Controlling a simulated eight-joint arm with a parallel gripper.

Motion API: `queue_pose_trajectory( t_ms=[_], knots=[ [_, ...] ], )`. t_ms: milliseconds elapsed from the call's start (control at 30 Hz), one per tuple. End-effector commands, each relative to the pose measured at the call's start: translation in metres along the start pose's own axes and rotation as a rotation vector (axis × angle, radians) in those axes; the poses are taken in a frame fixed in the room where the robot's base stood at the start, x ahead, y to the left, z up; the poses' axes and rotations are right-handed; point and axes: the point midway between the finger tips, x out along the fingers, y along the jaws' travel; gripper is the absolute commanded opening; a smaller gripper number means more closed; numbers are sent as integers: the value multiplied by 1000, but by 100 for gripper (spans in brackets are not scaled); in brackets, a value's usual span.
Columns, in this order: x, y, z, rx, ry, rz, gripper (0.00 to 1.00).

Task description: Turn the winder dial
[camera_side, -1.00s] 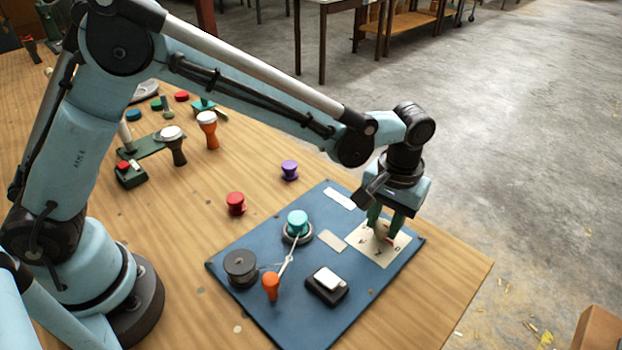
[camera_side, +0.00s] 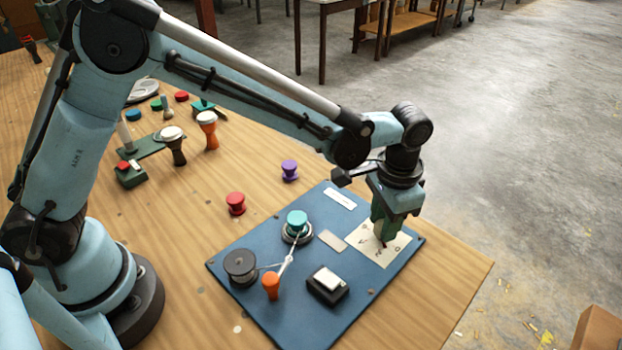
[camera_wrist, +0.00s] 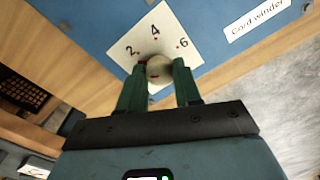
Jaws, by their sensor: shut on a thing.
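The winder dial is a pale round knob (camera_wrist: 158,72) on a cream card (camera_wrist: 177,24) marked 2, 4 and 6, with small red dots by the numbers. In the side view the card (camera_side: 362,243) lies at the right end of a blue board (camera_side: 265,318). My gripper (camera_wrist: 160,66) has its green fingers shut on the dial, one on each side. In the side view my gripper (camera_side: 384,234) points down over the card and hides most of the dial. A small red mark shows on the knob's top.
The board also carries a teal-topped spool (camera_side: 297,222), a dark reel (camera_side: 240,266), an orange peg (camera_side: 271,284) with cord, and a black block with a white top (camera_side: 327,285). A "Cord winder" label (camera_wrist: 257,19) is beside the card. Red (camera_side: 236,203) and purple (camera_side: 289,170) pieces stand behind.

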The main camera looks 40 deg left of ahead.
Motion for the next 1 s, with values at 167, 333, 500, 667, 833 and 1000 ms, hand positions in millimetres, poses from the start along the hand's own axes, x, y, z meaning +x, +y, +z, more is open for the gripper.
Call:
queue_pose_trajectory(
  t_ms=[167,333,500,667,833,1000],
  knots=[
    [-1,0,0,150,6,-1,3],
    [-1,0,0,266,11,0,3],
    [-1,0,0,348,14,0,3],
    [-1,0,0,392,15,0,3],
    [-1,0,0,413,16,0,3],
    [-1,0,0,416,16,0,3]
  ],
)
